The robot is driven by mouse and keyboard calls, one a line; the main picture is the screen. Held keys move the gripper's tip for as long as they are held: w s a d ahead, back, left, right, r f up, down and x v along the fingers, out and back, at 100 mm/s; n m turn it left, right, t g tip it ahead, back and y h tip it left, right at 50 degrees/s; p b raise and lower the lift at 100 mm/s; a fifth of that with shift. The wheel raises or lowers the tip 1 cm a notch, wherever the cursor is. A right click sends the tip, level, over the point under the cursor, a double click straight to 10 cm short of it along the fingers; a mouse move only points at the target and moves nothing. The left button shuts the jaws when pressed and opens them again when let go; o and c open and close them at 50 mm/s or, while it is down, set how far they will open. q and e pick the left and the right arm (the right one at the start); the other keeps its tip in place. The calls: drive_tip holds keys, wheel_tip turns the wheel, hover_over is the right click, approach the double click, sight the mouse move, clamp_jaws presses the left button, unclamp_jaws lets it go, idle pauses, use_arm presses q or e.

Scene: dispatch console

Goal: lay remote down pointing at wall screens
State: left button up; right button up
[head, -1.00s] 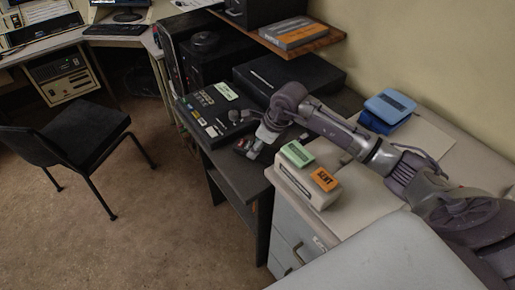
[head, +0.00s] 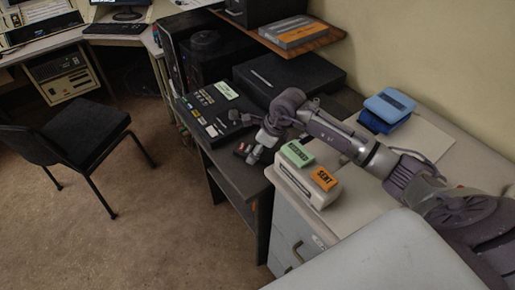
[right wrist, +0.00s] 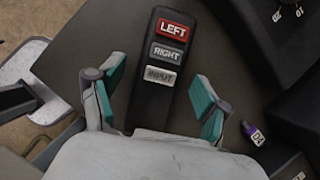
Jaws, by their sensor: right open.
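The black remote (right wrist: 158,72) lies on the dark desk top in the right wrist view, with a red LEFT button, a grey RIGHT button and a paler INPUT button. In the head view it is a small dark shape with a red spot (head: 239,149), partly hidden by my gripper. My right gripper (right wrist: 157,92) is open, its teal-padded fingers on either side of the remote's lower part, with gaps to both sides. It also shows in the head view (head: 254,154). My left gripper is not in view. I cannot make out wall screens.
A beige box (head: 309,186) with green and orange stamps sits close right of my gripper.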

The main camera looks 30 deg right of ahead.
drive_tip(key=b+v, duration=0.1)
drive_tip(key=v, duration=1.1)
idle(0.8)
